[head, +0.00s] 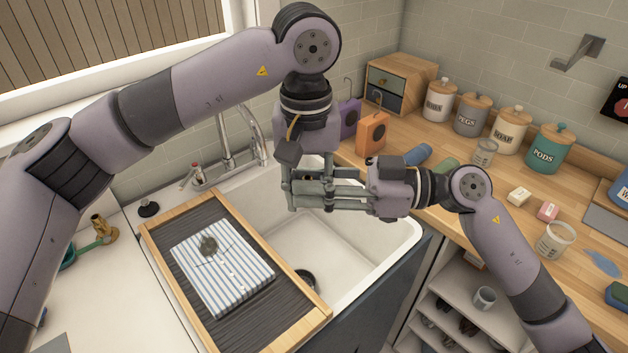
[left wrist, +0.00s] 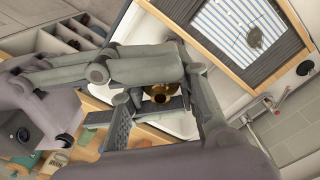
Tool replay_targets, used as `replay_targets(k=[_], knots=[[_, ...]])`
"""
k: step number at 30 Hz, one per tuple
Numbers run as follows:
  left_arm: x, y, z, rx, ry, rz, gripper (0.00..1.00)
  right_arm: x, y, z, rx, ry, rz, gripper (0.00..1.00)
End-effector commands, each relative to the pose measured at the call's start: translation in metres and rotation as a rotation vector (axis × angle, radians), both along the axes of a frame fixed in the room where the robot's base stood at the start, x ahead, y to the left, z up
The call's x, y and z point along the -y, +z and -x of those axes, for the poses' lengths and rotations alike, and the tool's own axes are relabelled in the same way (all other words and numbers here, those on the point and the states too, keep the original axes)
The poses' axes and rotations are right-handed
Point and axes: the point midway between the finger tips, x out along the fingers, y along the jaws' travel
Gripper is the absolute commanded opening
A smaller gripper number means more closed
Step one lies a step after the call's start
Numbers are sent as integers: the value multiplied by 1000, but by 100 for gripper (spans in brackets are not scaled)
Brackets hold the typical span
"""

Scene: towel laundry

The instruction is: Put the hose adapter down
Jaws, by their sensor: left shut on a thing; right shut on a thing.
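My left gripper (head: 300,200) points down over the sink, and my right gripper (head: 300,193) reaches in from the right to meet it. Their fingers overlap in the head view and hide what they hold. In the left wrist view, a small round brass piece, which looks like the hose adapter (left wrist: 159,94), sits between the fingers of my left gripper (left wrist: 162,108). The fingers of my right gripper (left wrist: 150,72) close in at the same spot. Both grippers are shut on it, above the sink basin.
The white sink (head: 390,240) lies below. A wood-framed drainboard (head: 185,290) bears a striped towel (head: 220,285) with a dark grey lump on it. A brass fitting (head: 103,228) stands on the left counter. The faucet (head: 250,130) is behind; canisters, cups and soaps fill the right counter.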

Motion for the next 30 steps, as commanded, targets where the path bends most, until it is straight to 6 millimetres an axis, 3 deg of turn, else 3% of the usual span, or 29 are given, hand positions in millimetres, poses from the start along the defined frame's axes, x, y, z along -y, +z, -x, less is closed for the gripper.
replay_targets(k=[9,10,21,30], knots=[[1,0,2,-4,-2,0,0,1,0,-3,2,-10,0,0],[1,0,2,-4,-2,0,0,1,0,-3,2,-10,0,28],[0,0,1,-3,-2,0,0,1,0,-2,2,-7,0,52],[0,0,1,-2,-1,0,0,1,0,-2,1,-5,0,53]])
